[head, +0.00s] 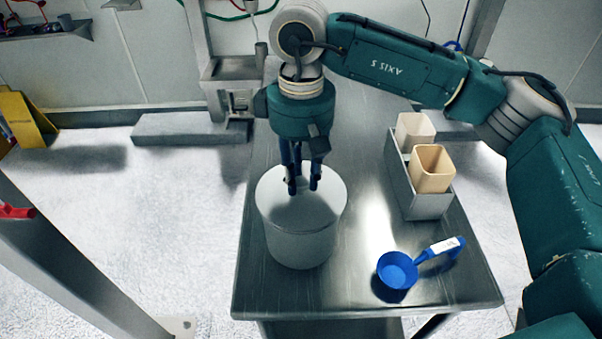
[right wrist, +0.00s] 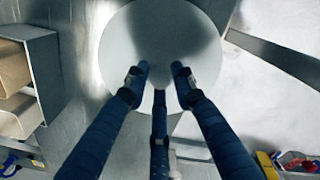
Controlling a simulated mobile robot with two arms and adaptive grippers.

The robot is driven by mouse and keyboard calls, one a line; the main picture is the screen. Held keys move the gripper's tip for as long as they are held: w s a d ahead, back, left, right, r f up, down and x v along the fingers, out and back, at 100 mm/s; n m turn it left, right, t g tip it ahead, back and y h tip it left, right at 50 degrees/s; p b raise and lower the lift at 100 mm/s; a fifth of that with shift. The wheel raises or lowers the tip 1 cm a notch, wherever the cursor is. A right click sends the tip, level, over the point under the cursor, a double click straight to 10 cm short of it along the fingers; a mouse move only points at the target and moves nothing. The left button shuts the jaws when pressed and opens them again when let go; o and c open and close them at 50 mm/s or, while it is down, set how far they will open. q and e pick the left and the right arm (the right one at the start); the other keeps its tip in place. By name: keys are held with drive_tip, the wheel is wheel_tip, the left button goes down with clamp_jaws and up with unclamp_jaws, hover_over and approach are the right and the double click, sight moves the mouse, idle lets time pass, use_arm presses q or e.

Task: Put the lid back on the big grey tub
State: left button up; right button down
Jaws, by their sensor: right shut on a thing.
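The big grey tub (head: 300,245) stands upright on the steel table. The round grey lid (head: 328,206) covers the tub's mouth and looks level and lined up with the rim. I cannot tell whether it is fully seated or slightly above. My right gripper (head: 303,186) points down over the middle of the lid, shut on it. In the right wrist view, the fingers (right wrist: 160,76) close in at the centre of the lid (right wrist: 160,28); the part gripped is mostly hidden between them. My left gripper is not in view.
On the steel table (head: 345,290), a blue scoop (head: 397,270) lies at the front right. A grey open holder (head: 425,205) with two beige containers (head: 432,170) stands at the right. A metal post (head: 75,265) rises at the left.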

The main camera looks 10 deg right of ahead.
drive_tip(key=shift+b, duration=0.5)
idle(1.3)
drive_tip(key=shift+f+b, duration=0.15)
drive_tip(key=shift+b, duration=0.45)
idle(0.8)
drive_tip(key=c, duration=1.4)
unclamp_jaws()
drive_tip(key=shift+o, duration=0.5)
drive_tip(key=o, duration=0.4)
